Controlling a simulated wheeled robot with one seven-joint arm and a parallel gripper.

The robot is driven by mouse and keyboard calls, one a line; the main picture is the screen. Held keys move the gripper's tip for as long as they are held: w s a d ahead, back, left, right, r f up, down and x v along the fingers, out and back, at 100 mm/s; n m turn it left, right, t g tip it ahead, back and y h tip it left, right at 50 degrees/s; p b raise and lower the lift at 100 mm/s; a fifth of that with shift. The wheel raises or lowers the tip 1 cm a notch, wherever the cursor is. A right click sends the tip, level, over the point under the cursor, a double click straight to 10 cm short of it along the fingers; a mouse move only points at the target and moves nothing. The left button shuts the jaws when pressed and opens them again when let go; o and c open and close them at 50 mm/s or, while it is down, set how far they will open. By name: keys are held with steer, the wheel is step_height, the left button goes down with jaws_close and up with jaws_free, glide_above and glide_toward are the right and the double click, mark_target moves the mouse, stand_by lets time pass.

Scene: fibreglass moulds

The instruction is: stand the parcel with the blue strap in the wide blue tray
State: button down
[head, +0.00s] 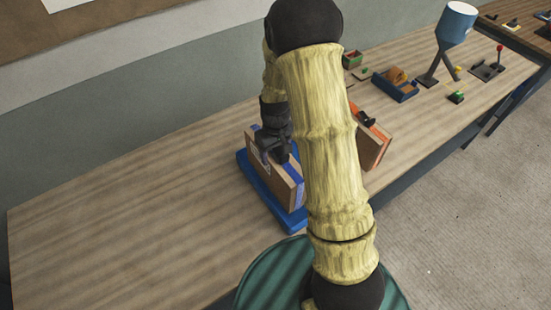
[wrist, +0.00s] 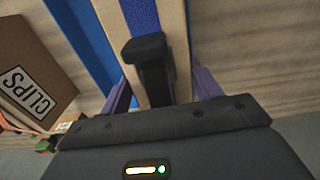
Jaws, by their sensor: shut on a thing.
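The parcel with the blue strap (head: 287,184) is a brown, slab-like box, held upright on edge over the wide blue tray (head: 291,222) in the head view. My gripper (head: 276,148) is shut on its top from above. In the wrist view the parcel's top edge (wrist: 176,22) and blue strap show, with a black piece in front of them. The blue tray (wrist: 70,30) shows on both sides of the parcel there. The parcel's lower edge appears within the tray's outline; I cannot tell whether it touches the tray floor. My arm hides part of the tray's right side.
A parcel with an orange strap (head: 373,148) stands to the right, partly behind my arm. A brown box labelled CLIPS (wrist: 35,70) lies left in the wrist view. The bench's left part is clear.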

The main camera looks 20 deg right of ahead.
steer(key=shift+f+p, duration=0.7)
steer(key=shift+f, duration=1.35)
steer(key=shift+c, duration=1.6)
jaws_free()
steer(key=shift+f, duration=0.15)
step_height(320, 180, up, 12)
steer(key=b, duration=0.4)
steer(key=shift+s+r, duration=0.1)
steer(key=shift+r, duration=0.1)
